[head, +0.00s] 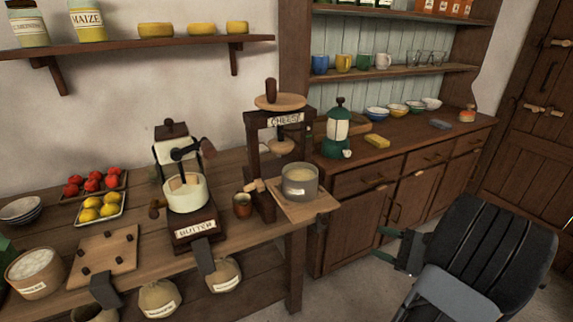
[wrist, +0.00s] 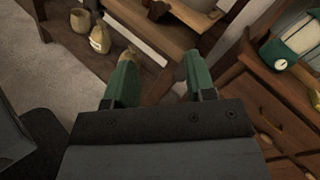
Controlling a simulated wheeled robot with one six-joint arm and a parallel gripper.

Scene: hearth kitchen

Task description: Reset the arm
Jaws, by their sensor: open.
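My gripper (head: 398,258) is at the lower right in the head view, in front of the cabinet doors and right of the wooden table. In the wrist view its two green fingers (wrist: 155,82) are spread apart with nothing between them. The fingers point toward the table and its lower shelf. My arm fills the lower right of the head view and hides part of the floor.
The wooden table (head: 262,238) holds a butter churn (head: 187,195), a cheese press (head: 279,120) and a pot (head: 299,183) on a board at its right corner. A door (head: 530,118) is at right.

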